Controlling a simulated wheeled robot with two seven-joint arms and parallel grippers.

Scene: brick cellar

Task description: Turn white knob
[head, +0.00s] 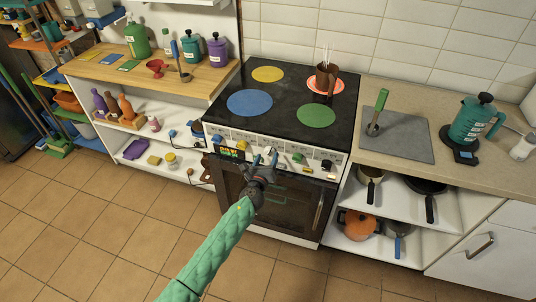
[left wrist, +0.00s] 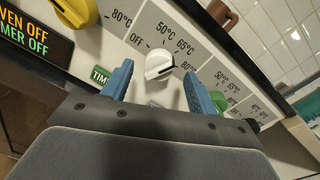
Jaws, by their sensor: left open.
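The white knob (left wrist: 159,66) sits on the stove's front panel in the left wrist view, with its pointer near the OFF mark. My left gripper (left wrist: 160,85) is open, with one blue finger to each side of the knob and a little below it. The fingers look apart from the knob. In the head view my left gripper (head: 264,158) is in front of the stove's control panel, and it partly covers the white knob there. My right gripper is not in view.
The display (left wrist: 35,32) reads oven off and timer off. The oven door (head: 292,201) is below the panel.

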